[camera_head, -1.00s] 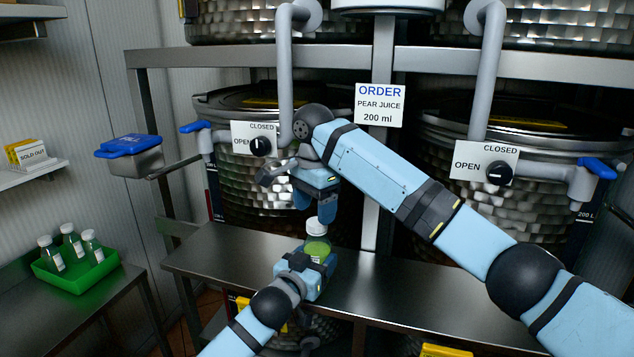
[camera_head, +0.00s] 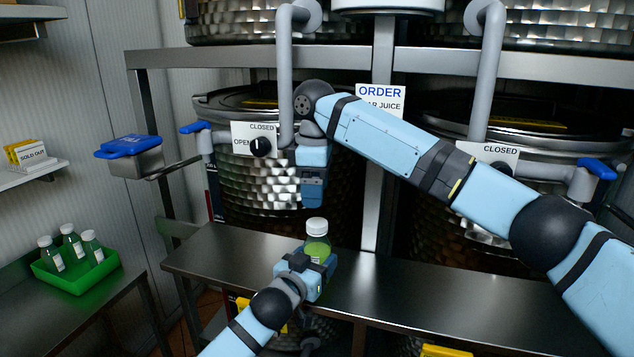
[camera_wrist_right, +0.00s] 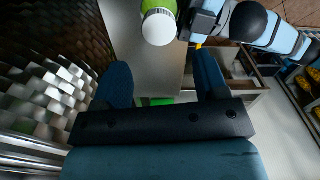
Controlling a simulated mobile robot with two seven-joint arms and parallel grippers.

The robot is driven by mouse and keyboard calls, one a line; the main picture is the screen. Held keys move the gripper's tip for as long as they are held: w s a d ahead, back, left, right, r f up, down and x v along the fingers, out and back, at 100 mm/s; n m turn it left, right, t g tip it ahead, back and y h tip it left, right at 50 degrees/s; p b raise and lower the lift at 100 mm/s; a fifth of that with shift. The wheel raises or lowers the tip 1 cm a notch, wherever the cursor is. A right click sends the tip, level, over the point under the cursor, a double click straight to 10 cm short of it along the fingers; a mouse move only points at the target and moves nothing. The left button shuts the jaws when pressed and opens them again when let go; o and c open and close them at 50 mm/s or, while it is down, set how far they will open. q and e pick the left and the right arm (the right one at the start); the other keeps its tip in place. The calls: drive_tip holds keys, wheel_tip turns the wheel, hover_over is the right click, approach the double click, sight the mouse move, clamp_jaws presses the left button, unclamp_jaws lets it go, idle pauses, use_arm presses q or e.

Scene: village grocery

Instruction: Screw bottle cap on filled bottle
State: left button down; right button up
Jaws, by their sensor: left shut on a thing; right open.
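A bottle (camera_head: 318,250) of green juice stands upright at the steel bench, with a white cap (camera_head: 317,226) sitting on its neck. My left gripper (camera_head: 312,270) is shut around the bottle's body. My right gripper (camera_head: 312,200) points down above the cap, apart from it, and is open and empty. In the right wrist view the white cap (camera_wrist_right: 159,28) and green bottle (camera_wrist_right: 160,6) show beyond the open fingers (camera_wrist_right: 162,85), towards the top. I cannot tell how tightly the cap sits.
The steel bench (camera_head: 430,295) is mostly bare to the right. Closed metal vats (camera_head: 260,180) with blue-handled taps stand behind. A green tray (camera_head: 85,278) with several capped bottles is at the left. An order sign (camera_head: 380,98) is partly covered by my right arm.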

sight(317, 222)
drive_tip(key=n, duration=0.3)
drive_tip(key=r+n, duration=0.1)
drive_tip(key=n, duration=0.3)
drive_tip(key=shift+d, duration=0.2)
drive_tip(key=shift+f, duration=3.95)
drive_tip(key=c, duration=1)
drive_tip(key=shift+o, duration=0.2)
drive_tip(key=m, duration=0.5)
drive_tip(key=shift+m, duration=0.4)
drive_tip(key=m, duration=0.5)
drive_tip(key=shift+m, duration=0.3)
drive_tip(key=o, duration=1)
